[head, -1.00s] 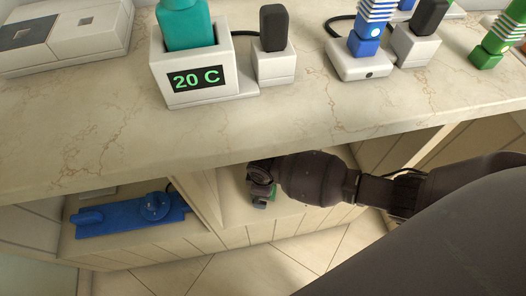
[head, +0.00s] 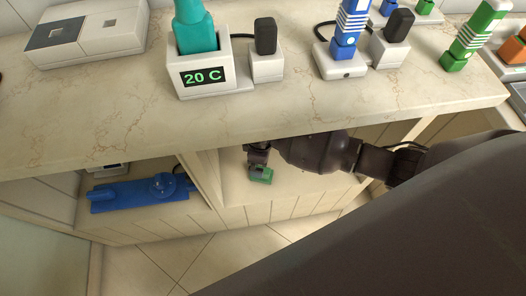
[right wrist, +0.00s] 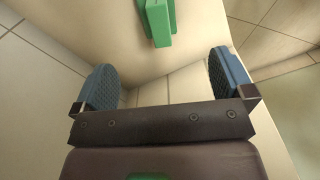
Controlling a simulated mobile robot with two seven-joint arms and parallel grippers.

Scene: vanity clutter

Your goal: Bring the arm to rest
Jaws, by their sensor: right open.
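My right arm comes in from the right in the head view and reaches under the counter. Its gripper (head: 259,160) is low over the lower shelf, partly hidden by its own wrist. In the right wrist view the gripper (right wrist: 160,85) is open, its two blue pads wide apart with nothing between them. A green object (right wrist: 158,20) lies on the pale shelf beyond the fingertips, apart from them. It also shows in the head view (head: 262,176) just below the gripper. My left gripper is not in view.
The marble counter (head: 280,120) overhangs the arm. On it stand a white heater with a 20 C display (head: 205,77) and a teal bottle (head: 194,28), plus several chargers and a green-white device (head: 475,38). A blue device (head: 140,190) lies in the left compartment, past a divider (head: 208,178).

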